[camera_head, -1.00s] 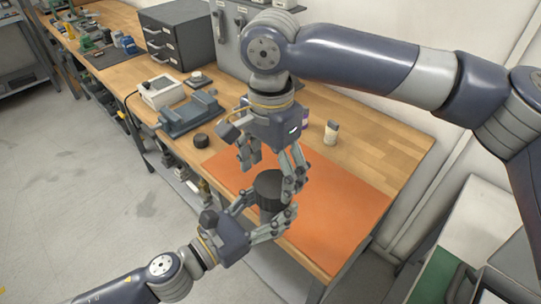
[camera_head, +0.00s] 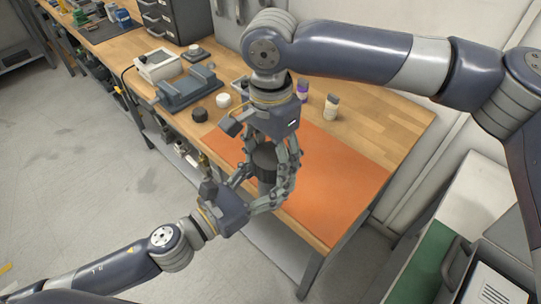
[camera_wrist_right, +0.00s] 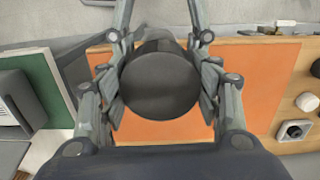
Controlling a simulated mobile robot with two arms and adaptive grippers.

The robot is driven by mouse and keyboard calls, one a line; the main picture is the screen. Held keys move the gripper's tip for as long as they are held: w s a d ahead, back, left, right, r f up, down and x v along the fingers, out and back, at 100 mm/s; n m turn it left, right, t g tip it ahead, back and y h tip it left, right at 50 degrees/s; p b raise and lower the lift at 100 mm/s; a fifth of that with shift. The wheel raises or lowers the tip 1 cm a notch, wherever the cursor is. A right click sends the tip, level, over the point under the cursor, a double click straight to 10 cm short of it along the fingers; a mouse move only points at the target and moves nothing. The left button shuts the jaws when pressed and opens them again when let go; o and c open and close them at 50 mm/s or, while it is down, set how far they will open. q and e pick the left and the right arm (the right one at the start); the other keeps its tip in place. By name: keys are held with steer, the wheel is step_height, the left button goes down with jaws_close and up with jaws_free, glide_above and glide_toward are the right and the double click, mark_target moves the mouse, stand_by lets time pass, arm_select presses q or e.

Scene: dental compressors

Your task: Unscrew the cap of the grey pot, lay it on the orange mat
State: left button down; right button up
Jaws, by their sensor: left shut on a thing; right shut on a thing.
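The grey pot (camera_head: 264,177) stands upright at the front left edge of the orange mat (camera_head: 335,195); its body is mostly hidden by fingers. Its dark round cap (camera_head: 263,155) is on top, and it fills the middle of the right wrist view (camera_wrist_right: 160,85). My left gripper (camera_head: 264,188) is shut around the pot's body from the front left. My right gripper (camera_head: 267,158) reaches down from above, and its fingers are shut on the cap from both sides, as the right wrist view (camera_wrist_right: 162,88) also shows.
Left of the mat are a grey vise (camera_head: 187,88), a black round cap (camera_head: 200,115) and a white one (camera_head: 223,100). Small bottles (camera_head: 331,106) stand behind the mat. The mat's right part is bare.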

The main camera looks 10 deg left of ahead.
steer(key=n, duration=0.4)
steer(key=shift+a, duration=0.2)
steer(key=shift+w, duration=0.1)
steer(key=shift+w+r, duration=0.1)
steer(key=shift+r, duration=0.05)
stand_by(0.6)
steer(key=o, duration=1.2)
steer(key=shift+c, duration=0.2)
steer(key=shift+d, duration=0.1)
